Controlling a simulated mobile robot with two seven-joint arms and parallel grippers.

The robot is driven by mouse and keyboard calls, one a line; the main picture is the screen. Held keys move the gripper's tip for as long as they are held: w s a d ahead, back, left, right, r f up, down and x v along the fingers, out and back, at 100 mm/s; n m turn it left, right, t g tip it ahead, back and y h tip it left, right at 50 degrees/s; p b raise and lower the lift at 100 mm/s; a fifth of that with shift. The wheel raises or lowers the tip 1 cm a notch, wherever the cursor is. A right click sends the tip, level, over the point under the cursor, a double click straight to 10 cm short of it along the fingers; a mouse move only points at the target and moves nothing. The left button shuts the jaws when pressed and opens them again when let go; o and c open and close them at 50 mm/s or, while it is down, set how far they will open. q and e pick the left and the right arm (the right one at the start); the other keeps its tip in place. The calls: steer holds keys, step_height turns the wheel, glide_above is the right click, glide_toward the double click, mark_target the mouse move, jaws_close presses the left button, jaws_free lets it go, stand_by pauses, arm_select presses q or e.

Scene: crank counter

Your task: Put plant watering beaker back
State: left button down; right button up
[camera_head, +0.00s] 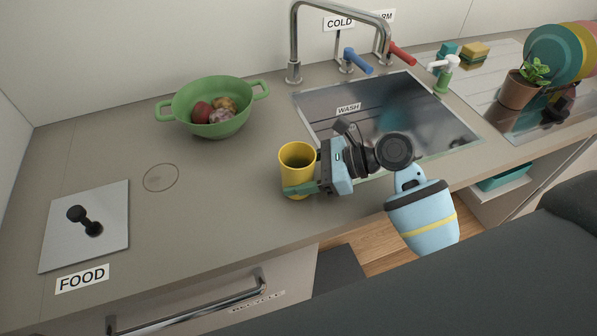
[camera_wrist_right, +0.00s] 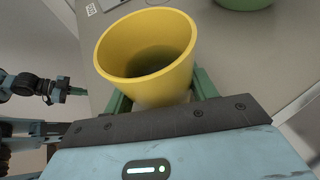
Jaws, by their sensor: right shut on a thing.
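The yellow beaker (camera_head: 297,158) is upright over the counter in front of the sink, left of the basin. My right gripper (camera_head: 303,186) is shut on it, with green fingers around its lower part. In the right wrist view the beaker (camera_wrist_right: 148,48) sits between the two fingers, and its open mouth shows a dark inside. I cannot tell whether its base touches the counter. My left gripper (camera_wrist_right: 72,91) shows small at the left of the right wrist view, away from the beaker. Its finger opening is unclear.
A thin round outline (camera_head: 161,177) marks bare counter to the left. A green colander (camera_head: 213,112) with food stands behind it. A grey FOOD plate (camera_head: 88,226) with a black knob lies front left. The sink (camera_head: 385,115), faucet (camera_head: 293,50) and potted plant (camera_head: 518,88) are right.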

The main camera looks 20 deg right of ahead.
steer(key=o, duration=1.1)
steer(key=shift+o, duration=0.2)
steer(key=shift+d+r, duration=0.15)
steer(key=shift+d, duration=0.05)
steer(key=v, duration=1.1)
steer(key=shift+s+d+r, duration=0.15)
steer(key=shift+d+r, duration=0.05)
steer(key=shift+d, duration=0.05)
